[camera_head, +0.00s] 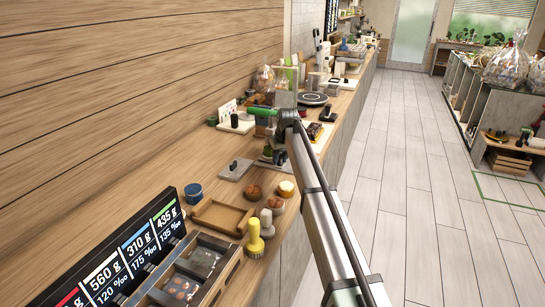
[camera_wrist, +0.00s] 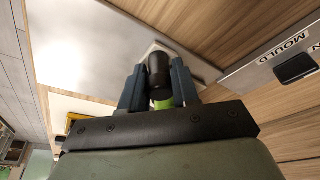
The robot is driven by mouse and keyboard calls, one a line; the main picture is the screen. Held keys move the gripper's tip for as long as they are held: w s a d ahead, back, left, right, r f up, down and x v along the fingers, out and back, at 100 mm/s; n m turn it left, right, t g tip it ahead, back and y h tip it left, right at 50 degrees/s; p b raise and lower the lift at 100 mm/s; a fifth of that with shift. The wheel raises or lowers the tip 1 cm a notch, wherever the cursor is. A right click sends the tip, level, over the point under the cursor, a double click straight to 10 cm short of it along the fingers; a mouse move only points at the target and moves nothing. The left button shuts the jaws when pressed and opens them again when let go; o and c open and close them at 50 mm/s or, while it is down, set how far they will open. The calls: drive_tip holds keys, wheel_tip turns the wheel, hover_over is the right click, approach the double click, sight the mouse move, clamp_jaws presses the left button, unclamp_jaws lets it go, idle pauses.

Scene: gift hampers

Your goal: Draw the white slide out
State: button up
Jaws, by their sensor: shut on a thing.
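In the wrist view, my gripper (camera_wrist: 160,88) has its two blue-grey fingers closed on a dark round knob (camera_wrist: 158,70). A bright green bit shows below the knob, between the fingers. A small white piece (camera_wrist: 154,47) shows just behind the knob and may be part of the white slide; most of it is hidden by the knob and fingers. A large pale grey-white panel (camera_wrist: 90,45) lies behind and left. In the head view my arm reaches over the counter, and the fingers are too small and hidden to make out there.
A plate marked MOULD with a black handle (camera_wrist: 297,67) is at the wrist view's right. The tiled floor is clear.

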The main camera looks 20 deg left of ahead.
drive_tip(key=shift+c, duration=0.4)
drive_tip(key=shift+d, duration=0.1)
drive_tip(key=shift+s+d, duration=0.1)
drive_tip(key=shift+d, duration=5.1)
drive_tip(key=o, duration=0.8)
drive_tip(key=shift+o, duration=0.2)
drive_tip(key=shift+r, duration=0.15)
wheel_tip(320, 180, up, 7)
